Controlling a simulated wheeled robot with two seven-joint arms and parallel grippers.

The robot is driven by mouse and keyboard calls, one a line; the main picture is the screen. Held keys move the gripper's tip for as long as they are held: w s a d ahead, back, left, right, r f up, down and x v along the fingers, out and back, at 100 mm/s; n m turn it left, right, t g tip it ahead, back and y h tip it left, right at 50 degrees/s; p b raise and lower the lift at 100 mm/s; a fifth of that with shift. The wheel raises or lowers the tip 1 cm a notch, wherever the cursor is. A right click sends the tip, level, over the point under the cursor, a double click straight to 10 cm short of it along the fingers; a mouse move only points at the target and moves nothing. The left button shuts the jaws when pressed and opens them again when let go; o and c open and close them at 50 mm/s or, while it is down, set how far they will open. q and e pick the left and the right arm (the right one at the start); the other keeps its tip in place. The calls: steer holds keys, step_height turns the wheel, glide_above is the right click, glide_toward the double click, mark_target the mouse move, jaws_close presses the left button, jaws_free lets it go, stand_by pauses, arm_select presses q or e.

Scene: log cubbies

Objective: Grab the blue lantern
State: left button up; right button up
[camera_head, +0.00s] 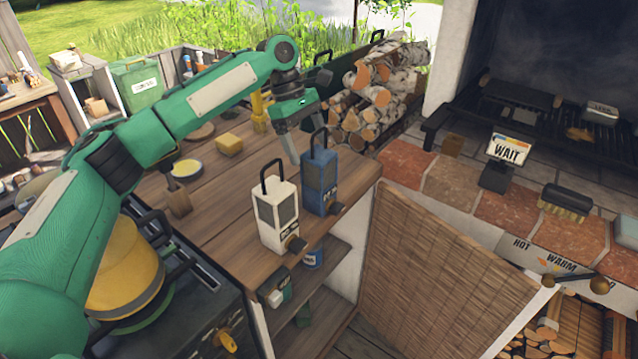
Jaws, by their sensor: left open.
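The blue lantern (320,182) stands upright near the right front corner of the wooden counter (222,222), with its dark handle up. A white lantern (276,214) of the same shape stands just to its left and nearer the counter's front edge. My left gripper (306,146) is open, with its fingers pointing down at the blue lantern's top. One finger shows to the left of the lantern's handle, and the other is close to or behind the handle. I cannot tell whether either touches it. My right gripper is not in view.
A brick ledge (452,190) with a WAIT sign (509,149) and a grill are at right.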

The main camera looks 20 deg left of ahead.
mark_target(315, 166)
arm_select(q)
steer(key=x, duration=0.4)
steer(key=shift+s+d+f+p, duration=0.15)
steer(key=shift+s+f+p, duration=0.1)
steer(key=shift+p, duration=0.1)
steer(key=shift+d+f, duration=0.15)
steer(key=shift+f, duration=0.4)
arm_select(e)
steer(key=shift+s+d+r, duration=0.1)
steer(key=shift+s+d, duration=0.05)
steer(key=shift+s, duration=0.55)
arm_select(q)
steer(key=c, duration=1.4)
steer(key=shift+r, duration=0.1)
steer(key=shift+c, duration=0.9)
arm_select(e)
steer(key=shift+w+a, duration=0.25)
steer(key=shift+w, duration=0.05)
arm_select(q)
steer(key=shift+r, duration=0.1)
